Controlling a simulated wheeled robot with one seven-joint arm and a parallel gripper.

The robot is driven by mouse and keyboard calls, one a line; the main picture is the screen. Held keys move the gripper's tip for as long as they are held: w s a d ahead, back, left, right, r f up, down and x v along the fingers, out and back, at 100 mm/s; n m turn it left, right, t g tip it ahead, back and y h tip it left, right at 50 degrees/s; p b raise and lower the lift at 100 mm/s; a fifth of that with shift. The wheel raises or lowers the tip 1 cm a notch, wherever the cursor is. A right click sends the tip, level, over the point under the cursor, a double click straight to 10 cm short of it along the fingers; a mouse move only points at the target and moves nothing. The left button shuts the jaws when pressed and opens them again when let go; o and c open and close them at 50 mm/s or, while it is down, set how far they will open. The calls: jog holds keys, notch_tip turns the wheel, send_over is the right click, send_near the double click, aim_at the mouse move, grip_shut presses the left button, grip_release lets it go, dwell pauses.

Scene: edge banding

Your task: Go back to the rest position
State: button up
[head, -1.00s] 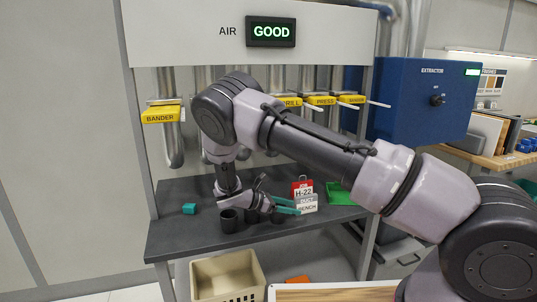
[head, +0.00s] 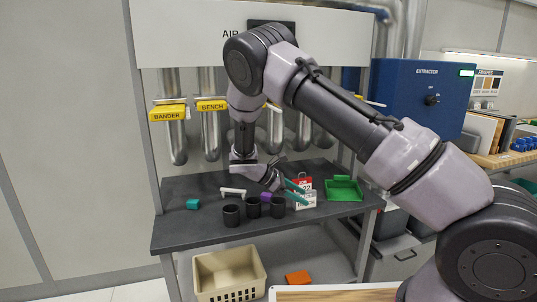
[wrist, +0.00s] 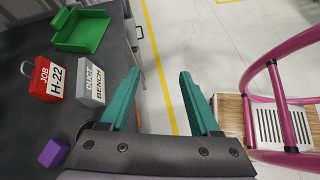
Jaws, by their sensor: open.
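My gripper (head: 299,193) shows above the right half of the dark workbench, its teal fingers pointing right, in front of the red and grey tags. In the wrist view my gripper (wrist: 158,85) is open, with nothing between its fingers. They are above the bench's edge and the floor. My arm is bent, with its elbow high in front of the air sign, which it mostly hides.
The dark workbench (head: 190,235) holds three black cups (head: 253,206), a teal block (head: 193,204), a purple block (wrist: 53,152), a red tag (wrist: 46,79), a grey tag (wrist: 92,82) and a green tray (head: 344,194). A pink-railed cart (wrist: 283,105) stands at right in the wrist view.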

jog(key=s+d+r+m+y, duration=0.3)
jog(key=r+m, duration=0.1)
jog(key=r, duration=0.4)
jog(key=s+d+r+m+g+y, duration=0.1)
jog(key=s+d+r+m+y, duration=0.25)
jog(key=r, duration=0.45)
jog(key=s+d+r+m+y, duration=0.3)
jog(key=d+r+m, duration=0.15)
jog(key=r, duration=0.35)
jog(key=s+d+r+m+t+y, duration=0.3)
jog(key=s+r+m+t, duration=0.3)
jog(key=s+r+m, duration=0.4)
jog(key=s+r, duration=0.2)
jog(key=s, duration=0.4)
